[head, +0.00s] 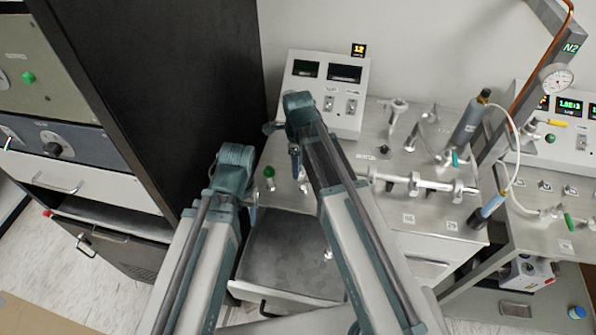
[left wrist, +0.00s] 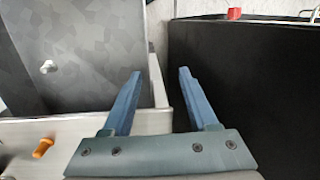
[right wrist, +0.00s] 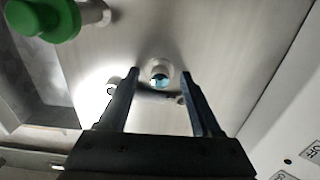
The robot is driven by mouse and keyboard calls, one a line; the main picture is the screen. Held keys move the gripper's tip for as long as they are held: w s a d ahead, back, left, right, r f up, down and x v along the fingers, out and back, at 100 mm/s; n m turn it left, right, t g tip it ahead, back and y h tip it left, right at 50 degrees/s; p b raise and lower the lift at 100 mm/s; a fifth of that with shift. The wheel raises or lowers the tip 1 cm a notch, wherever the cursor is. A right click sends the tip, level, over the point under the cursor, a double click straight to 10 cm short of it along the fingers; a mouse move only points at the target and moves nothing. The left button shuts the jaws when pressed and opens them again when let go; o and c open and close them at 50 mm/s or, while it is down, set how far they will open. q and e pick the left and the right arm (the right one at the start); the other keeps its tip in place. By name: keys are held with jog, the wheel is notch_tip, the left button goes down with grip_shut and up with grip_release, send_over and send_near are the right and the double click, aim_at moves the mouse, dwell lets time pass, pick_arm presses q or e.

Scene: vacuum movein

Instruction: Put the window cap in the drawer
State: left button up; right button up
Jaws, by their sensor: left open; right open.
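The open drawer (head: 262,240) pulls out from the bench front, below the bench top. A small silver piece (head: 328,254) lies inside on its dark floor and also shows in the left wrist view (left wrist: 48,66); it may be the window cap, but I cannot tell for sure. My left gripper (head: 250,205) is open and empty, pointing down by the drawer's left wall, apart from the silver piece. My right gripper (head: 293,165) is open over the bench top. In the right wrist view, a small round port with bluish glass (right wrist: 160,78) shows between its fingers, ungripped.
A green knob (right wrist: 45,18) stands on the bench top near the right gripper. A control box (head: 340,80) stands behind it, and metal tubing (head: 415,183) lies to the right. A tall black cabinet (head: 165,90) stands close on the left.

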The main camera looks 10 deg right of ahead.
grip_shut()
pick_arm(q)
jog(key=shift+r, duration=0.2)
pick_arm(e)
jog(key=shift+d+r, duration=0.1)
jog(key=shift+r, duration=0.05)
